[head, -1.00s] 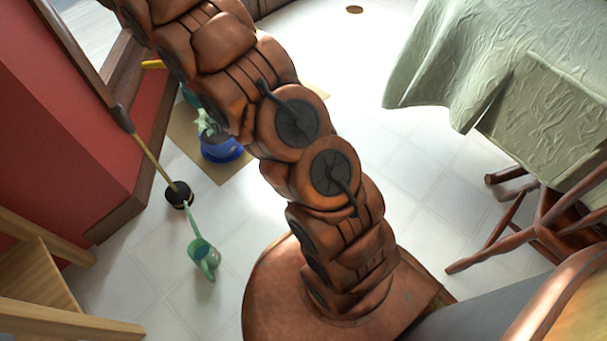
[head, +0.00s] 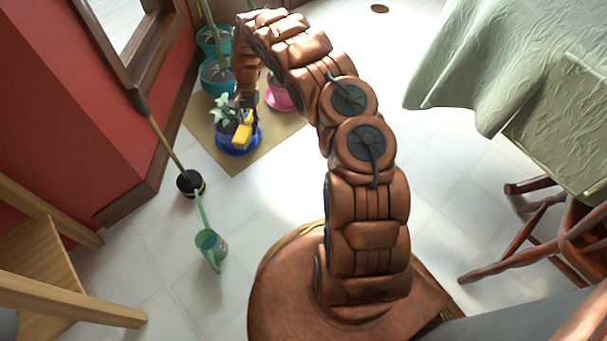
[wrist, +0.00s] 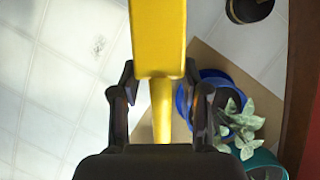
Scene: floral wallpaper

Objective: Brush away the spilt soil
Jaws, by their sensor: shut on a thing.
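My gripper (head: 247,113) is shut on a yellow brush (head: 242,136). In the head view they appear over the potted plant with the blue saucer. In the wrist view the brush (wrist: 158,40) runs up between the dark fingers (wrist: 160,108), its wide part toward the top; no bristles show. A faint grey speckled patch (wrist: 98,46) lies on the pale floor tiles, left of the brush in the wrist view. I cannot tell whether it is soil. A brown oval patch (head: 379,9) lies on the far floor, too small to identify.
The blue-saucer plant (head: 238,142), a pink pot (head: 277,96) and teal pots (head: 215,76) stand on or by a tan mat (head: 203,126). A draped table (head: 490,60) and wooden chair (head: 560,235) stand right.

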